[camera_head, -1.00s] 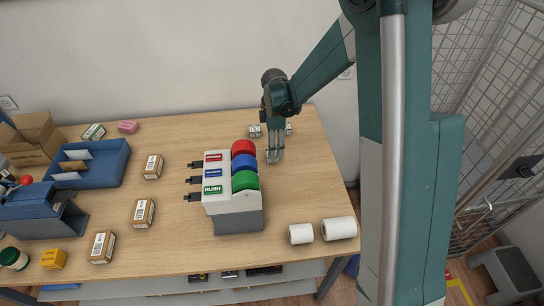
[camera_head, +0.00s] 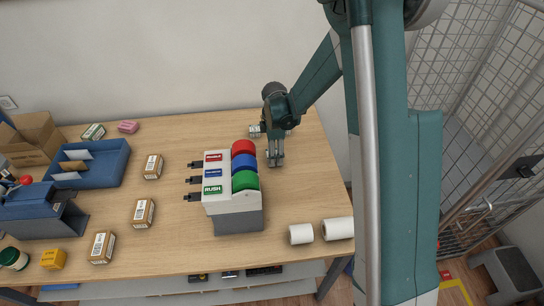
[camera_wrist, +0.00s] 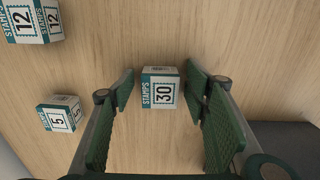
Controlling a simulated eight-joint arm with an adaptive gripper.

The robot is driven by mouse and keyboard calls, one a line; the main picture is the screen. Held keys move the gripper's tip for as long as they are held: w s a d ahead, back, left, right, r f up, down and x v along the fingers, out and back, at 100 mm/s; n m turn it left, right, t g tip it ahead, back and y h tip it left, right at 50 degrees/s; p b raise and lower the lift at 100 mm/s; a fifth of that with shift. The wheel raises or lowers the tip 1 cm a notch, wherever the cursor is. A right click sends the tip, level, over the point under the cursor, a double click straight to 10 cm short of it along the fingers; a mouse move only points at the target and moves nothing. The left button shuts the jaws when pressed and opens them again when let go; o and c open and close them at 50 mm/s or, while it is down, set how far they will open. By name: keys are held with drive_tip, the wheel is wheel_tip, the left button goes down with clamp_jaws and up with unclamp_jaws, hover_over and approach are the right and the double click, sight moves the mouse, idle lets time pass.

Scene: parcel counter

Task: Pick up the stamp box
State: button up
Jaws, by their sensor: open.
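Several white and teal stamp boxes are in the wrist view. The stamp box marked 30 (camera_wrist: 160,88) appears between the two fingers of my gripper (camera_wrist: 161,92), with a visible gap on each side. My gripper is open and holds nothing. The stamp box marked 5 (camera_wrist: 60,114) and one marked 12 (camera_wrist: 27,20) lie to the left, outside the fingers. In the head view my gripper (camera_head: 275,157) points down at the table, right of the label dispenser. A stamp box (camera_head: 254,131) shows beside it; the 30 box is not clearly visible there.
The label dispenser (camera_head: 236,221) with red, blue and green rolls stands close left of my gripper. Brown cartons (camera_head: 144,212) and a blue tray (camera_head: 102,179) are at left. Table (camera_head: 298,192) right of the dispenser is clear.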

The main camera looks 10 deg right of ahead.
drive_tip(key=c, duration=1)
drive_tip(key=shift+r, duration=0.2)
drive_tip(key=shift+r, duration=4.85)
